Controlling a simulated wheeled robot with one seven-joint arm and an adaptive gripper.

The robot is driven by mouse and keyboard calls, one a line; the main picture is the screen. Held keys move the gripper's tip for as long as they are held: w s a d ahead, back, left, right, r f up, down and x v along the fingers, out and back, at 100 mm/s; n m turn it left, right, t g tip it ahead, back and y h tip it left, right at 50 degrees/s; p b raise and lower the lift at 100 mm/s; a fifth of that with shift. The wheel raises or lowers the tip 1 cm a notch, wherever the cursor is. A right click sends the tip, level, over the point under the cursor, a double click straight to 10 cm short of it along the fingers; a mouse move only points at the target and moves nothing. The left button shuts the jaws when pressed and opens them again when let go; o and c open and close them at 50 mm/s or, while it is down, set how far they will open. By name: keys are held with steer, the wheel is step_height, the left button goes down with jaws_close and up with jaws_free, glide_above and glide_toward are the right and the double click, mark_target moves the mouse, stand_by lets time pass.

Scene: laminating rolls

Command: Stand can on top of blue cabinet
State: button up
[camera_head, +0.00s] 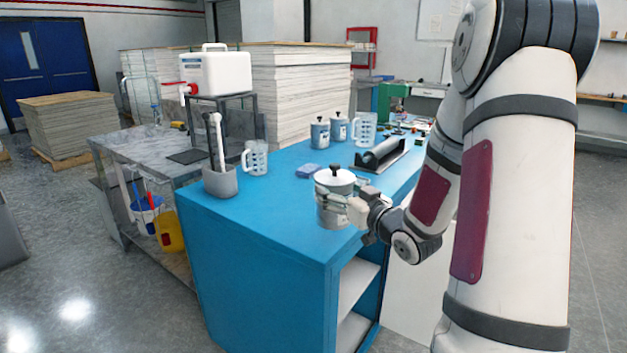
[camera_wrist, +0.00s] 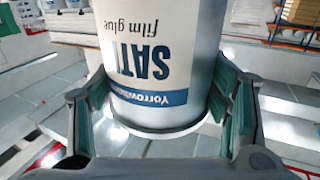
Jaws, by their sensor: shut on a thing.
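A large can (camera_head: 334,183) with a white lid and black knob is in my gripper (camera_head: 340,207), over the near right part of the blue cabinet top (camera_head: 265,218). It looks upright. I cannot tell whether its base touches the top or hangs a little above it. In the wrist view the can (camera_wrist: 160,65) has a white and blue film glue label, upside down in the picture. The fingers of my gripper (camera_wrist: 165,108) lie along both of its sides. The open shelves of the cabinet show below its right edge.
A grey holder (camera_head: 220,182) and a clear jug (camera_head: 256,158) stand at the left of the top. Two smaller cans (camera_head: 320,133) (camera_head: 339,130) and another jug (camera_head: 365,130) stand farther back.

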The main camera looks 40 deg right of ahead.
steer(key=shift+w+d+f+b, duration=0.3)
steer(key=shift+w+f, duration=0.45)
steer(key=shift+w, duration=1.55)
steer(key=shift+w+d+f+b, duration=0.1)
steer(key=shift+w+f+b, duration=0.45)
steer(key=shift+w, duration=1.7)
steer(key=shift+w+d+f+b, duration=0.15)
steer(key=shift+w+f, duration=0.8)
steer(key=shift+w, duration=1.35)
steer(key=shift+f, duration=0.2)
steer(key=o, duration=1.9)
steer(key=shift+o, duration=0.2)
